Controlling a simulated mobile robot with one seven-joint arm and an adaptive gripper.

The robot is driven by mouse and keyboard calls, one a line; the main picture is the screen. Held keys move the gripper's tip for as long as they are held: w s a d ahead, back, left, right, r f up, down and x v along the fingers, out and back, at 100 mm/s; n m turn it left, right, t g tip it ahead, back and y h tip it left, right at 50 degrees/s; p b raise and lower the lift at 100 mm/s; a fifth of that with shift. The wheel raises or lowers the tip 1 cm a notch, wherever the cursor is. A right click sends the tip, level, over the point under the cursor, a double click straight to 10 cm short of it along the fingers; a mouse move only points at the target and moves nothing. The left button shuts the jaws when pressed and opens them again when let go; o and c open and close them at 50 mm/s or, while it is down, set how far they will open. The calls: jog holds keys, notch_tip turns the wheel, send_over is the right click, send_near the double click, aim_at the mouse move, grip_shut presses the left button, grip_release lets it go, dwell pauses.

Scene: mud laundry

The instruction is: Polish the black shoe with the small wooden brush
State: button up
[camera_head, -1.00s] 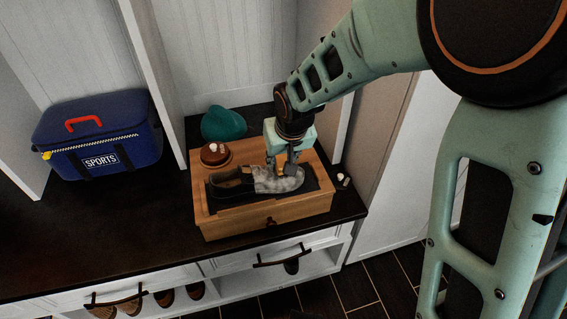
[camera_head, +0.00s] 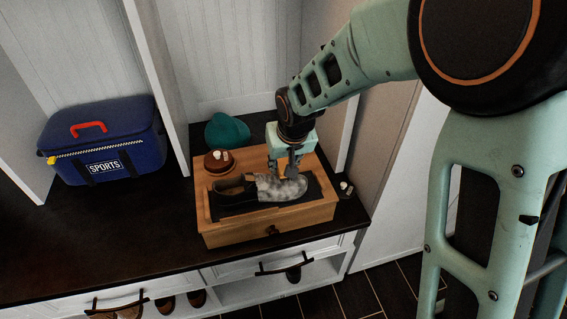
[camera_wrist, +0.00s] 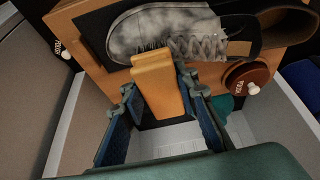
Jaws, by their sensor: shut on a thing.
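My gripper (camera_head: 284,166) is over the far side of the shoe's front, pointing down. In the wrist view it is shut on the small wooden brush (camera_wrist: 155,78), a tan block between the fingers. The brush end is right at the shoe's side; I cannot tell whether it touches.
The wooden box (camera_head: 262,232) has a dark mat under the shoe. A round brown tin (camera_head: 213,167) sits at its back left, a teal item (camera_head: 228,130) behind. A blue sports bag (camera_head: 105,145) stands left. Small white-topped items (camera_head: 346,188) lie right. The dark counter between bag and box is clear.

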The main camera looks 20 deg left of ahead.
aim_at(283, 179)
jog(key=shift+s+d+r, duration=0.1)
jog(key=shift+s+d, duration=0.4)
jog(key=shift+s, duration=0.3)
jog(key=shift+s+d, duration=0.45)
jog(key=shift+s, duration=0.3)
notch_tip(283, 179, up, 8)
jog(key=p, duration=0.5)
jog(key=shift+p, duration=0.3)
jog(key=shift+f, duration=0.2)
jog(key=f+b, duration=0.5)
jog(key=a+f+b, duration=0.1)
jog(key=f+b, duration=0.1)
jog(key=shift+s+f, duration=0.25)
jog(key=shift+f, duration=0.1)
